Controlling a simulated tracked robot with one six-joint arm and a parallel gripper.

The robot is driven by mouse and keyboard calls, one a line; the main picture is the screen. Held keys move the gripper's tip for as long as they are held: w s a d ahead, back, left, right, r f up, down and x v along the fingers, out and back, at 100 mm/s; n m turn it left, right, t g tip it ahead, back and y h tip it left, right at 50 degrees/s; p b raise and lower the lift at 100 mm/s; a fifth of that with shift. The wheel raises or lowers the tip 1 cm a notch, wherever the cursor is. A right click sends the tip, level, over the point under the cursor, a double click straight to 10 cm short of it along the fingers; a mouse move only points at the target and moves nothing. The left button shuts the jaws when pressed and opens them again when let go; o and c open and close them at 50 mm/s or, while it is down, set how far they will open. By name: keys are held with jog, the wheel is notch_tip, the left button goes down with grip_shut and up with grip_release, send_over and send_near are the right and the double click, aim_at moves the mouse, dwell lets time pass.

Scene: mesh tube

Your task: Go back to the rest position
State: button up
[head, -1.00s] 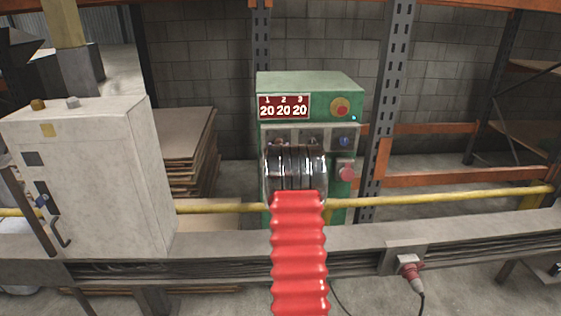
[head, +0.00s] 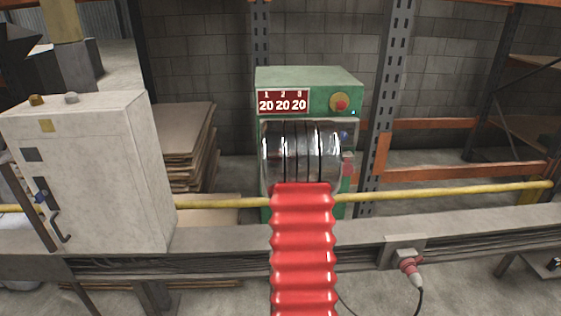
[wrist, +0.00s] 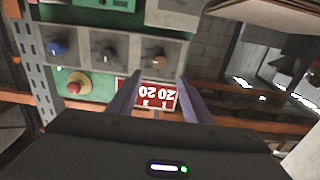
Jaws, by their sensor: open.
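In the head view a green control box (head: 310,78) stands beyond the rail. Its red display (head: 283,102) reads 20 20 20 under 1, 2 and 3. My arm, with a red ribbed sleeve and a dark glossy joint, stands in front of the box and hides most of its lower panel. My gripper is hidden there. In the wrist view my gripper (wrist: 158,82) is open and empty, its fingers apart. The display (wrist: 150,94) shows upside down between them.
A yellow bar (head: 430,194) and a grey rail (head: 460,232) run across in front of the box. A pale cabinet (head: 95,175) stands at left, with stacked boards (head: 185,135) behind it. A rack post (head: 390,90) rises to the right of the box. A red plug (head: 411,270) hangs from the rail.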

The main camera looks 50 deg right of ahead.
jog(key=shift+s+a, duration=0.25)
dwell(0.5)
jog(key=s+a+f+g+y, duration=0.2)
jog(key=a+f+y, duration=0.1)
jog(key=f, duration=0.4)
jog(key=s+a+f+g+y, duration=0.2)
jog(key=a+f+g, duration=0.15)
jog(key=f, duration=0.25)
jog(key=s+a+r+n+y, duration=0.3)
jog(key=s+a+r, duration=0.2)
jog(key=a, duration=1.2)
jog(key=s+a+r+n+y, duration=0.2)
jog(key=s+a+r, duration=0.3)
jog(key=a, duration=1.2)
jog(key=s+a+r+n+y, duration=0.3)
jog(key=s+a+r, duration=0.3)
jog(key=a, duration=1.1)
notch_tip(320, 180, up, 2)
jog(key=shift+a+r+n+g+y, duration=0.2)
jog(key=shift+n+g+y, duration=0.15)
jog(key=shift+n, duration=0.55)
